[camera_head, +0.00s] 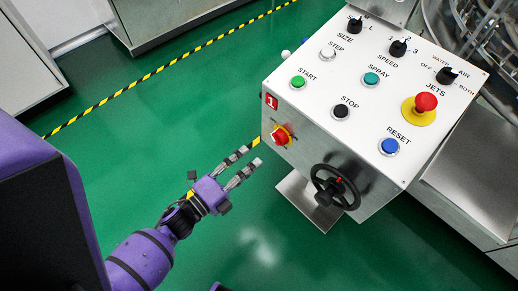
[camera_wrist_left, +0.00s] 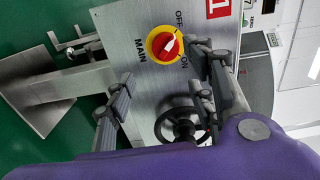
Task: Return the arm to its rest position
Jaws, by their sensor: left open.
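My left gripper (camera_head: 251,156) is purple with grey fingers and is open and empty. In the head view it is beside the left face of the white control box (camera_head: 330,110), near the red main switch knob (camera_head: 281,135) on its yellow plate. In the left wrist view, the fingers (camera_wrist_left: 163,75) are spread apart, with the red knob (camera_wrist_left: 165,43) beyond and between them. No contact with the knob is visible. The "OFF", "ON" and "MAIN" labels show around it. My right gripper is not in view.
A black handwheel (camera_head: 335,187) sticks out from the box's lower face, and it also shows in the left wrist view (camera_wrist_left: 182,125). The top panel has several buttons and a red emergency stop (camera_head: 426,102). Green floor (camera_head: 180,110) lies open to the left, crossed by yellow-black tape (camera_head: 140,84).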

